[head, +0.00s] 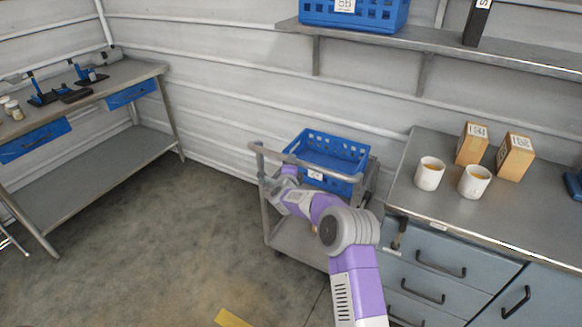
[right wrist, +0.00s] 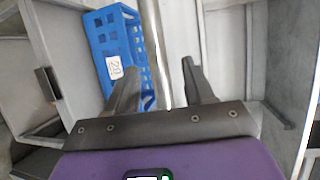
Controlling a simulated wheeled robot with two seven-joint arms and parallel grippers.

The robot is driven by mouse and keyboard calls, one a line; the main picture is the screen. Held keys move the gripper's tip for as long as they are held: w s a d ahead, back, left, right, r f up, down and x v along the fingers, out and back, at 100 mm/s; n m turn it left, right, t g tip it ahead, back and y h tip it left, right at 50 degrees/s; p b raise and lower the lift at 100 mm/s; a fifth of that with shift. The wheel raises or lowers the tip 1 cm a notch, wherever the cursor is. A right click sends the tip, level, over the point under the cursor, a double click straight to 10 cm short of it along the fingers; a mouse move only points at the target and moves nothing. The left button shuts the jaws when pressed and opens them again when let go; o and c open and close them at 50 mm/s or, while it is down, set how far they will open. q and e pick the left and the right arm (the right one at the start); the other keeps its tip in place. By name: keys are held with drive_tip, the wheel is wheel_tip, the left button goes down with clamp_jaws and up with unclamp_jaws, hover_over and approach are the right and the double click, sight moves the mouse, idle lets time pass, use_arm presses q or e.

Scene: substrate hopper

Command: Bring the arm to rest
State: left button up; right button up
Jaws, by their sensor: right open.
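My right arm (head: 355,270) is purple and grey and reaches forward from the bottom of the head view to the cart. Its gripper (head: 271,184) is at the cart's left side, by the handle; whether it touches the cart I cannot tell. In the right wrist view the two dark fingers of the right gripper (right wrist: 160,75) are apart, with nothing held between them. A pale rail runs in the picture between the fingers. My left gripper is not in view.
A grey cart (head: 300,236) carries a blue crate (head: 345,150), which also shows in the right wrist view (right wrist: 103,42). A workbench (head: 130,72) stands left; the floor between is clear.

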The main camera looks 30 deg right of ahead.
drive_tip(key=s+a+f+n+g+y+p, duration=0.15)
drive_tip(key=s+a+f+n+y, duration=0.25)
drive_tip(key=s+a+f+n, duration=0.45)
drive_tip(key=s+a+f+n+g+y+p, duration=0.1)
drive_tip(key=s+a+f+n+g+y, duration=0.3)
drive_tip(key=a+f, duration=0.6)
use_arm(q)
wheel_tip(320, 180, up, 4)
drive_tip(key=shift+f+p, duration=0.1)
drive_tip(key=shift+p, duration=0.55)
use_arm(e)
drive_tip(key=s+a+f+n+g+y, duration=0.1)
drive_tip(key=s+a+f+n+g, duration=0.1)
drive_tip(key=s, duration=0.9)
drive_tip(key=s+a+f+n+g+y, duration=0.2)
drive_tip(key=s+a+n, duration=0.3)
drive_tip(key=s, duration=0.6)
drive_tip(key=s+a+f+n+g+y, duration=0.2)
drive_tip(key=s+a+f+n+g, duration=0.1)
drive_tip(key=s, duration=0.9)
drive_tip(key=shift+a+f, duration=0.35)
drive_tip(key=shift+a, duration=0.3)
drive_tip(key=shift+n, duration=0.25)
